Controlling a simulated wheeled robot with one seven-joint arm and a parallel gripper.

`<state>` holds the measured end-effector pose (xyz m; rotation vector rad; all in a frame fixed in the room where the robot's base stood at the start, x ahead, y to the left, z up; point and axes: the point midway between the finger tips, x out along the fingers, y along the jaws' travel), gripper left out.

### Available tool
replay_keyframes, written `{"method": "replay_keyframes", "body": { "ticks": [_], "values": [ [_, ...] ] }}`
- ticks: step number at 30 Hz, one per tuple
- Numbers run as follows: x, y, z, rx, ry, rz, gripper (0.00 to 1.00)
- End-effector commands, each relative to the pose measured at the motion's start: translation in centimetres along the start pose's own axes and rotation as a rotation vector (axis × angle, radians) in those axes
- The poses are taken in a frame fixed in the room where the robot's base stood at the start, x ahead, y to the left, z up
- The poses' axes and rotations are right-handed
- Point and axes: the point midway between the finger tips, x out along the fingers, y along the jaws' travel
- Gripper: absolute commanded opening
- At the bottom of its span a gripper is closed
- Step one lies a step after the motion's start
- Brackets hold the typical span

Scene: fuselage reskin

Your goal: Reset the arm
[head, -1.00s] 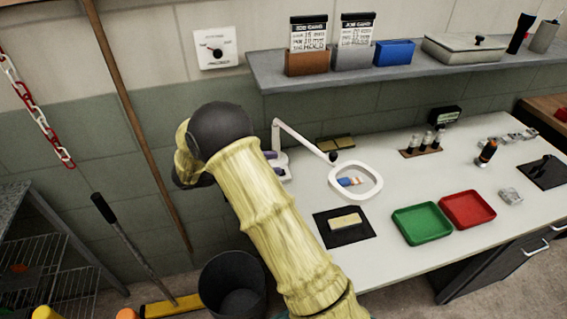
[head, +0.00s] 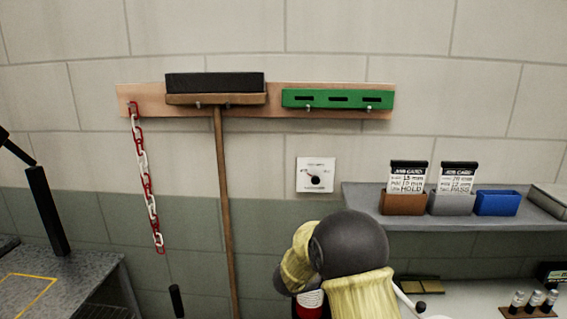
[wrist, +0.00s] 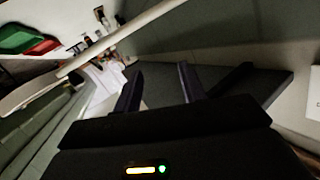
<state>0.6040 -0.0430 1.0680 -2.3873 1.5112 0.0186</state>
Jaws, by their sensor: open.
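My arm, in a pale yellow sleeve with a dark rounded joint, rises from the bottom of the head view in front of the wall and bench. My gripper (wrist: 157,88) shows in the wrist view as two dark fingers set apart, with nothing seen between them. Its fingers are not visible in the head view, where the arm hides them. A dark flat surface lies behind the fingers in the wrist view.
A shelf (head: 450,215) holds a brown bin (head: 403,204), a grey bin (head: 450,204) and a blue bin (head: 497,203). A broom (head: 222,160), red-white chain (head: 145,180) and green rack (head: 338,99) hang on the wall. Trays, green (wrist: 22,37) and red (wrist: 45,46), show in the wrist view.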

Motion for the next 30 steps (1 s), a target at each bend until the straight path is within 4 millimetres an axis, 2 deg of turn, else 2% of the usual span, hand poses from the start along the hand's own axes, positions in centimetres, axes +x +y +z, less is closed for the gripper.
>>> {"method": "replay_keyframes", "body": {
  "ticks": [1,7,11,14,17,20,23,30],
  "values": [
    [0.2,-0.8,-1.0,0.002,-0.042,-0.072,0.41],
    [-0.9,-3.3,-1.9,-0.052,-0.246,-0.365,0.41],
    [-2.9,-3.4,-1.9,-0.134,-0.390,-0.523,0.41],
    [-4.8,-2.4,-1.7,-0.218,-0.507,-0.624,0.41],
    [-6.9,-0.4,-1.3,-0.321,-0.626,-0.703,0.41],
    [-9.1,2.6,-1.1,-0.441,-0.745,-0.758,0.41],
    [-11.0,6.5,-0.9,-0.575,-0.861,-0.787,0.41],
    [-14.4,17.5,-1.7,-0.909,-1.098,-0.753,0.41]
  ]
}}
